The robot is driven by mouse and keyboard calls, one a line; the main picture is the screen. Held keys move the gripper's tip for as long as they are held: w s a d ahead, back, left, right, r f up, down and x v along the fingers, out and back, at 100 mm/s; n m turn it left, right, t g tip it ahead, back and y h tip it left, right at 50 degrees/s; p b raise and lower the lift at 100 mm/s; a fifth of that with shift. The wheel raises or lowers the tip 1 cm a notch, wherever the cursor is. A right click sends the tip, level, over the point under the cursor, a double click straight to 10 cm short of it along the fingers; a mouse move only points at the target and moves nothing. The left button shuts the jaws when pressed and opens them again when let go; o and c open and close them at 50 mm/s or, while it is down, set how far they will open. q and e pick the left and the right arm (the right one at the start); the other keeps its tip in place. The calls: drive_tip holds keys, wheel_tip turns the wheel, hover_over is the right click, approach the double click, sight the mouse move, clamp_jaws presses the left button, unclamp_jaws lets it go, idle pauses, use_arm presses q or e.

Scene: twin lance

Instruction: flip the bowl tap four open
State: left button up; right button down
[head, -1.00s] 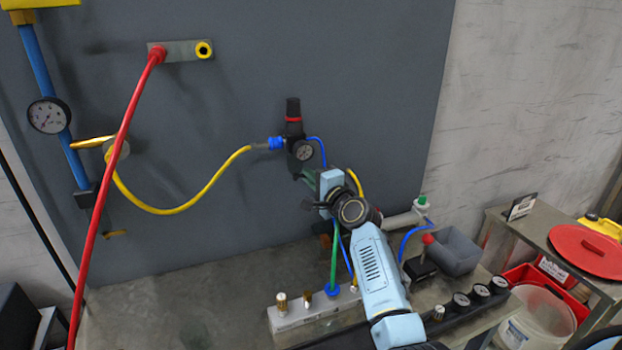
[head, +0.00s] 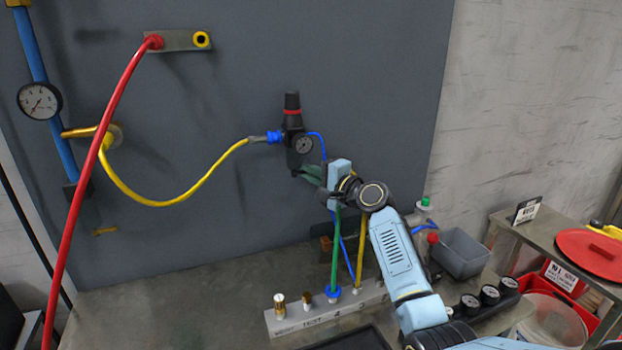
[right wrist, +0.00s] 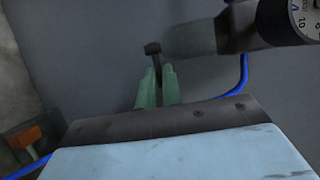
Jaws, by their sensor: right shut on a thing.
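The filter regulator (head: 292,112), black with a red ring and a round gauge, hangs on the grey panel. Its bowl (head: 292,157) points down; in the right wrist view the greyish bowl (right wrist: 190,40) lies across the top. A small dark tap (right wrist: 153,49) sticks out of the bowl's end. My right gripper (head: 304,172) reaches the bowl's lower end from the right. In the right wrist view its green fingers (right wrist: 158,82) are shut on the tap's stem. The tap is too small to make out in the head view. My left gripper is out of view.
A yellow hose (head: 190,201) enters the regulator from the left and a blue hose (head: 322,143) leaves on the right. Green and yellow hoses rise below my arm from a grey manifold (head: 315,315). A red hose (head: 85,190) hangs at left. A grey bin (head: 460,254) stands right.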

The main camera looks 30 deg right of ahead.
drive_tip(key=c, duration=1.8)
unclamp_jaws()
drive_tip(key=shift+c, duration=0.2)
drive_tip(key=v, duration=1.3)
drive_tip(key=shift+s+f, duration=0.1)
drive_tip(key=shift+s, duration=0.05)
